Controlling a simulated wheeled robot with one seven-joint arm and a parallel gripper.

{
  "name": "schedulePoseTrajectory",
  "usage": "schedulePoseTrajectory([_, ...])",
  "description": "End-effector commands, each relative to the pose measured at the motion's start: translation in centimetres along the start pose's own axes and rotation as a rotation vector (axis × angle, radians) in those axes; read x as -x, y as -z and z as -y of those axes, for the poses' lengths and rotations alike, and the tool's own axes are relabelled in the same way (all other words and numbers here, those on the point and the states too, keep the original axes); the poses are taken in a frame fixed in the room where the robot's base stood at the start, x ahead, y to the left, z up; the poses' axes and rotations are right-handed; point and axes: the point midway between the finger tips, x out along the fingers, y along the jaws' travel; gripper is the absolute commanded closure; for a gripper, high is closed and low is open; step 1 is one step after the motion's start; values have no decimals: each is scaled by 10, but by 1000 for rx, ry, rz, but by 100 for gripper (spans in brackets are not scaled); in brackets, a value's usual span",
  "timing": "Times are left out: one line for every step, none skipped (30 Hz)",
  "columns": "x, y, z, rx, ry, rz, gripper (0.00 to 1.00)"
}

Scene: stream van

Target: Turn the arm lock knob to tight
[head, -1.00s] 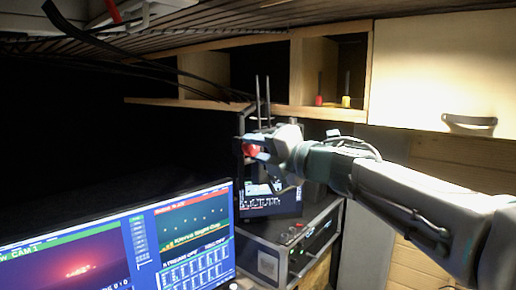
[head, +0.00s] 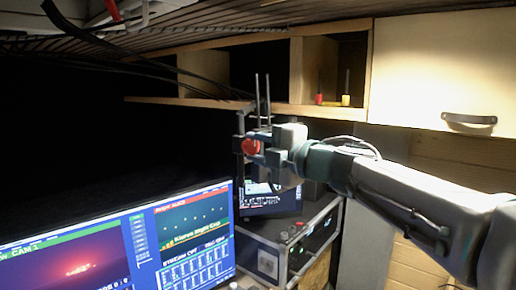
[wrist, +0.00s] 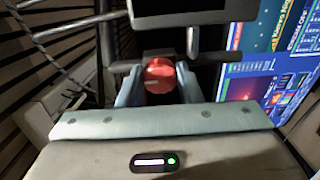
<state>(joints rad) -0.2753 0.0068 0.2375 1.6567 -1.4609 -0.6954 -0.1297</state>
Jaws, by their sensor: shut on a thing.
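The arm lock knob (head: 250,146) is a round red knob on a dark upright arm, left of centre in the head view. It also shows in the wrist view (wrist: 160,75), facing the camera, with a small pale mark on its left side. My gripper (head: 258,146) reaches it from the right. In the wrist view my gripper (wrist: 159,86) has one finger on each side of the knob and is shut on it. The marks for tight and loose cannot be made out.
A monitor (head: 182,240) stands at the lower left. A small dark screen (head: 272,200) sits below the knob, above a black rack case (head: 320,225). Wooden shelves (head: 300,75) run above. Thin black rods rise behind the knob.

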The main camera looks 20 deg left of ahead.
Motion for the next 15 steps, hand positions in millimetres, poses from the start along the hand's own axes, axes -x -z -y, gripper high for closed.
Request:
schedulePoseTrajectory([0,0,1,-3,1,0,91])
schedulePoseTrajectory([0,0,1,-3,1,0,91])
schedulePoseTrajectory([0,0,1,-3,1,0,91])
schedulePoseTrajectory([0,0,1,-3,1,0,91])
schedulePoseTrajectory([0,0,1,-3,1,0,91])
schedulePoseTrajectory([0,0,1,-3,1,0,91])
schedulePoseTrajectory([0,0,1,-2,1,0,91])
schedulePoseTrajectory([0,0,1,-2,1,0,91])
schedulePoseTrajectory([0,0,1,-2,1,0,57])
schedulePoseTrajectory([0,0,1,-2,1,0,49])
schedulePoseTrajectory([0,0,1,-2,1,0,46])
schedulePoseTrajectory([0,0,1,-2,1,0,46])
schedulePoseTrajectory([0,0,1,-1,1,0,46])
schedulePoseTrajectory([0,0,1,-1,1,0,46])
schedulePoseTrajectory([0,0,1,-1,1,0,46])
